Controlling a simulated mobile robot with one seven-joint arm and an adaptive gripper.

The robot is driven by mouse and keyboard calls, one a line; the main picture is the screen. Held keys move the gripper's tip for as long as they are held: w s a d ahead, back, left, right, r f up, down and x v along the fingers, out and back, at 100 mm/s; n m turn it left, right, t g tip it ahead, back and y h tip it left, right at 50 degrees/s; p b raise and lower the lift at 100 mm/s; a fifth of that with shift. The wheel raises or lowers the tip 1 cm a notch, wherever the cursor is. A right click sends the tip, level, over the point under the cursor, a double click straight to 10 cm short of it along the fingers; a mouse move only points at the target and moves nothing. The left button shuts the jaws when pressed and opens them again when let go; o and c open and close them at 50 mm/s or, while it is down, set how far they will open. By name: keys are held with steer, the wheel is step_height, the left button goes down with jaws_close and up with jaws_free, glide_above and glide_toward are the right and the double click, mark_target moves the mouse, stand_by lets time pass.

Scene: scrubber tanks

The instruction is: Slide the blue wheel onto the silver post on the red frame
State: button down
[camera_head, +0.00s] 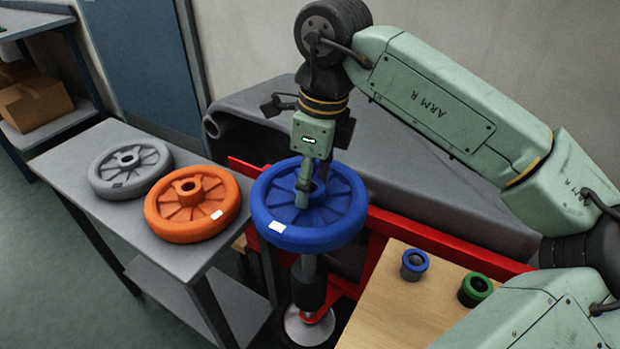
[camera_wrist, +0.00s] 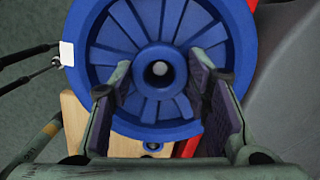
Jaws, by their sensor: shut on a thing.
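The blue wheel (camera_head: 343,210) is level above the red frame (camera_head: 440,232). My gripper (camera_head: 304,192) comes down from above and is shut on the wheel near its hub. In the wrist view the two fingers stand on either side of the hub of the wheel (camera_wrist: 236,45). The silver post (camera_head: 309,264) shows directly under the wheel, above a black sleeve. A pale round end of the post (camera_wrist: 159,69) shows inside the hub hole in the wrist view. How far the post reaches into the hub is hidden.
A grey table (camera_head: 85,205) at left holds an orange wheel (camera_head: 193,228) and a grey wheel (camera_head: 130,184). A wooden surface (camera_head: 400,320) at right holds a small blue-rimmed part (camera_head: 415,265) and a green-rimmed part (camera_head: 474,290). A grey machine cover (camera_head: 420,195) stands behind.

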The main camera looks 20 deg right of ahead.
steer(key=shift+f+b, duration=0.95)
steer(key=shift+f, duration=0.2)
stand_by(0.6)
steer(key=shift+f+b, duration=0.9)
steer(key=shift+b, duration=0.7)
stand_by(3.7)
stand_by(0.4)
steer(key=c, duration=0.8)
jaws_free()
